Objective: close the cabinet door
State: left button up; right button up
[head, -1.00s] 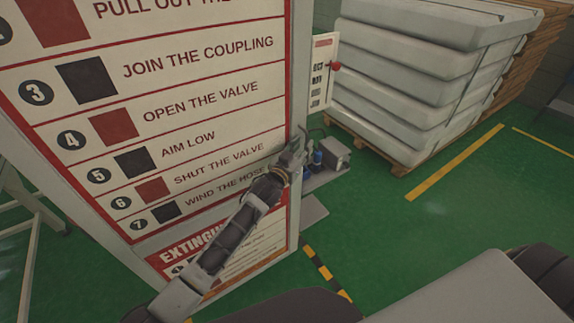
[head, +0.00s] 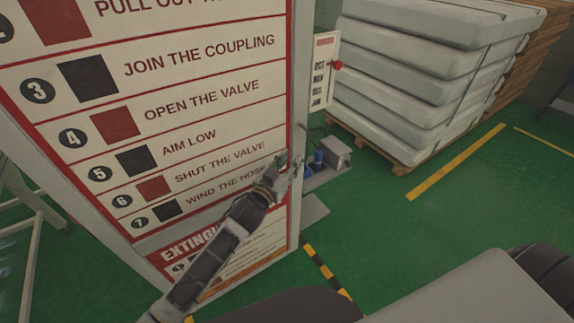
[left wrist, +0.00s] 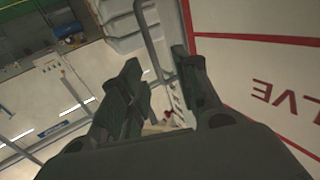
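The cabinet door (head: 200,111) is a tall white panel with a red border and numbered hose instructions, filling the left of the head view. Its face and part of its red lettering also show at the right of the left wrist view (left wrist: 255,65). My left gripper (head: 292,166) is in front of the door's lower right edge. In the left wrist view its two fingers (left wrist: 160,82) are apart, and a grey bar (left wrist: 152,38) shows beyond the gap between them. I cannot tell whether the gripper touches the door. My right gripper is not in view.
Stacked pale mattresses (head: 425,75) stand on a wooden pallet (head: 372,143) at the upper right. A small grey device (head: 336,151) sits low behind the door edge. A white frame (head: 30,230) stands at left. Green floor (head: 450,215) is open to the right.

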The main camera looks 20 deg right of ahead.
pick_arm(q)
jog(key=shift+s+a, duration=0.45)
jog(key=shift+a, duration=0.15)
dwell(0.3)
